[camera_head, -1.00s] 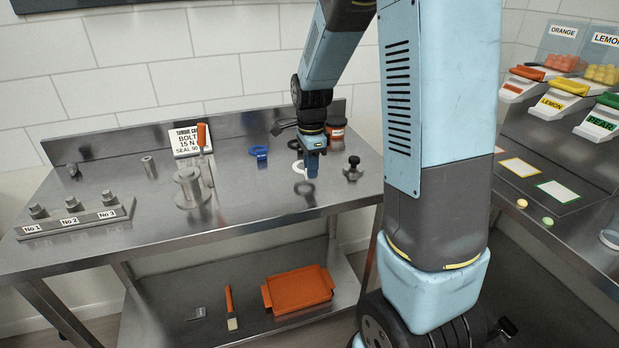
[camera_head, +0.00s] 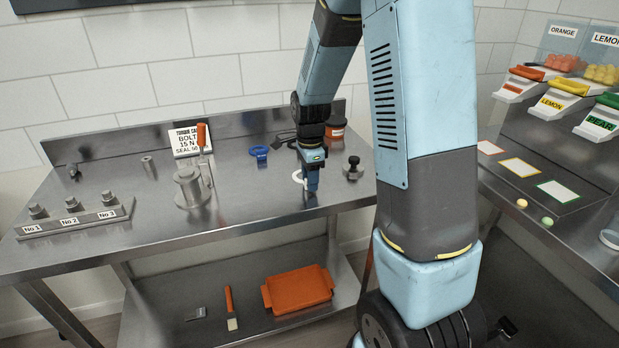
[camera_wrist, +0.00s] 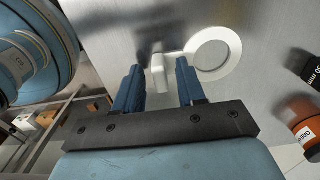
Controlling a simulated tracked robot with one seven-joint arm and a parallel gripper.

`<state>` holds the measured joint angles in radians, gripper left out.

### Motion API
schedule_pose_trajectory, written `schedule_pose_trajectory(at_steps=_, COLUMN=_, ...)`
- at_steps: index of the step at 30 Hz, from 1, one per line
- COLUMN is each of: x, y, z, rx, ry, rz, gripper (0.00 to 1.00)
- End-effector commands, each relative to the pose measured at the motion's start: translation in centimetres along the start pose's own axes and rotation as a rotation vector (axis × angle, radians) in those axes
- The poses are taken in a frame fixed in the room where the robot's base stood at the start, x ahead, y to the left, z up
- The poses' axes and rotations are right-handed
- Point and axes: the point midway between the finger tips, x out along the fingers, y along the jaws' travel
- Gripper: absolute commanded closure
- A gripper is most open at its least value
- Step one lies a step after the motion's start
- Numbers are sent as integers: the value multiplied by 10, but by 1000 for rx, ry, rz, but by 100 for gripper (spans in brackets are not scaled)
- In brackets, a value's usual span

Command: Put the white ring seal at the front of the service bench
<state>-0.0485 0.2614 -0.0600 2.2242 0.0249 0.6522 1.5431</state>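The white ring seal (camera_head: 298,178) is on or just above the steel service bench (camera_head: 250,208), in its right half. The wrist view shows the ring (camera_wrist: 236,54) beyond my fingers, with its short white tab (camera_wrist: 158,74) between them. My gripper (camera_head: 311,188) points down beside the ring and partly covers it in the head view. In the wrist view my gripper (camera_wrist: 158,82) is open, with a gap on both sides of the tab. Whether the ring fully touches the bench is hard to tell.
A dark knobbed part (camera_head: 353,170) stands right of my gripper, and an orange grease pot (camera_wrist: 303,132) is nearby. A metal spool-like fixture (camera_head: 188,186) stands left. The bench front between them is clear.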

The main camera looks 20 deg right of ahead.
Motion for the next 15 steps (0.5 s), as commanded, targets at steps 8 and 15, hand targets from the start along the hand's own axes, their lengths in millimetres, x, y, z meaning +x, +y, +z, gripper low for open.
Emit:
schedule_pose_trajectory(at_steps=8, x=-1, y=0, z=1, rx=-1, ry=0, rz=-1, gripper=57)
schedule_pose_trajectory(at_steps=15, x=-24, y=-1, z=2, rx=-2, ry=0, rz=-5, gripper=57)
